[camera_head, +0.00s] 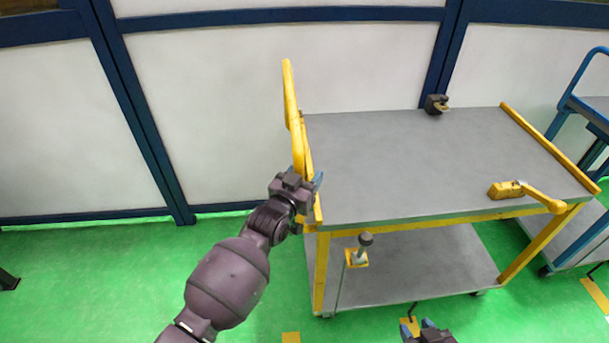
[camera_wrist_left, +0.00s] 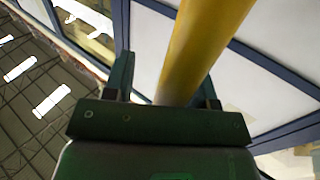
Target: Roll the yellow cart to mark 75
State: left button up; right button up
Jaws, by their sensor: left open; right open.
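The yellow cart (camera_head: 410,217) has a grey top, a lower shelf and a yellow handle (camera_head: 291,95) rising at its left end. My left gripper (camera_head: 305,185) is at the lower part of this handle. In the left wrist view, the yellow handle bar (camera_wrist_left: 200,50) runs between the open fingers of my left gripper (camera_wrist_left: 165,85), and I cannot tell whether they touch it. My right gripper (camera_head: 430,328) is open at the bottom edge of the picture, low in front of the cart, and holds nothing visible. I cannot read any mark 75.
A blue cart (camera_head: 595,110) stands close at the right. A yellow lever part (camera_head: 520,192) and a dark clamp-like part (camera_head: 436,104) are at the cart top's edges. A white panelled wall (camera_head: 220,110) stands behind. Green floor (camera_head: 80,270) is clear at the left.

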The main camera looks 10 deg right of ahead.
pick_arm(q)
jog(key=shift+a, duration=0.15)
jog(key=p+v, duration=0.1)
jog(key=v, duration=0.9)
jog(key=shift+s+a, duration=0.15)
jog(key=shift+s, duration=0.15)
jog(key=shift+f, duration=0.15)
